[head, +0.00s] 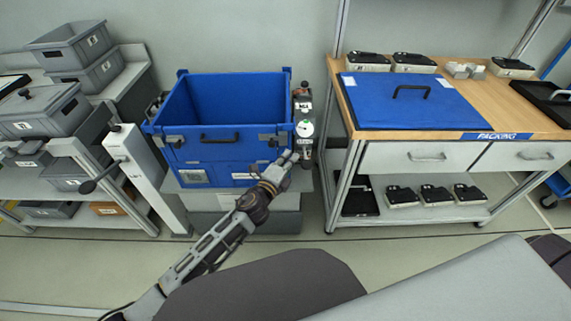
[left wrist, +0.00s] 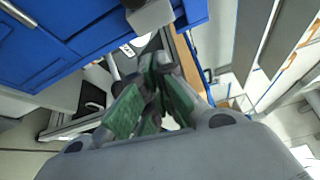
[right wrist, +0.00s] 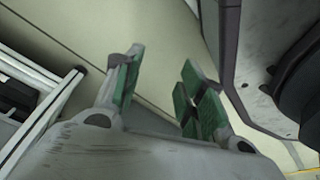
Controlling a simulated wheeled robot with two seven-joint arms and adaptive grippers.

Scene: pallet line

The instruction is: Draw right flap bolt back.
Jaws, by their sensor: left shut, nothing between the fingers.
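The blue crate (head: 225,108) stands on a grey plinth, its front flap (head: 215,153) upright with a black handle. The right flap bolt (head: 273,138) is a small grey fitting at the flap's upper right corner; a grey block at the top of the left wrist view (left wrist: 150,14) appears to be part of it. My left gripper (head: 291,157) is shut and empty, just below and right of that bolt, with a gap to the block in the left wrist view. The bolt's exact position is too small to tell. My right gripper (right wrist: 160,75) is open and empty, away from the crate.
A gauge panel (head: 304,128) stands close to the crate's right side. A grey post with a black-knobbed lever (head: 130,165) is at its left. The packing table (head: 450,105), with a blue lid (head: 410,110), is to the right. Floor in front is clear.

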